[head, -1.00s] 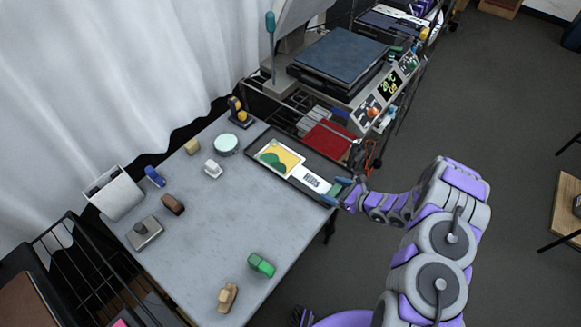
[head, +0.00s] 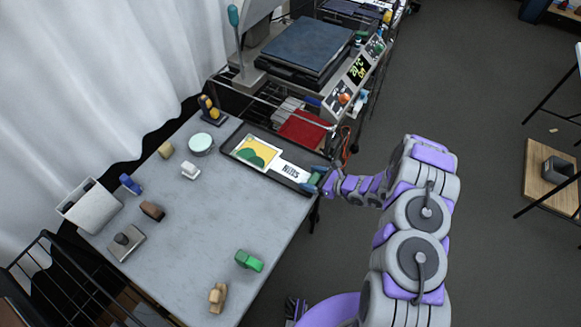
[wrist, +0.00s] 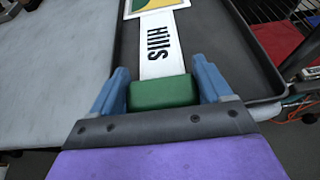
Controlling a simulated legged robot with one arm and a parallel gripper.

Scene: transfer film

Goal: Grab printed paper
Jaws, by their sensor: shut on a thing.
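The printed paper (head: 257,153) has a yellow and green picture and a white strip with black lettering. It lies in the dark tray (head: 229,140) on the table, and its strip (wrist: 160,45) runs toward my gripper in the wrist view. A green block (wrist: 162,92) sits at the strip's near end, between my fingers. My gripper (wrist: 160,78) is shut on this green end, at the tray's near right edge; it also shows in the head view (head: 316,181). How the block joins the strip is hidden.
The grey table (head: 185,235) holds several small blocks, a round tin (head: 201,143) and a white holder (head: 92,207). A heat press (head: 305,47) stands behind the tray, with a red item (head: 303,129) below it. Open floor lies to the right.

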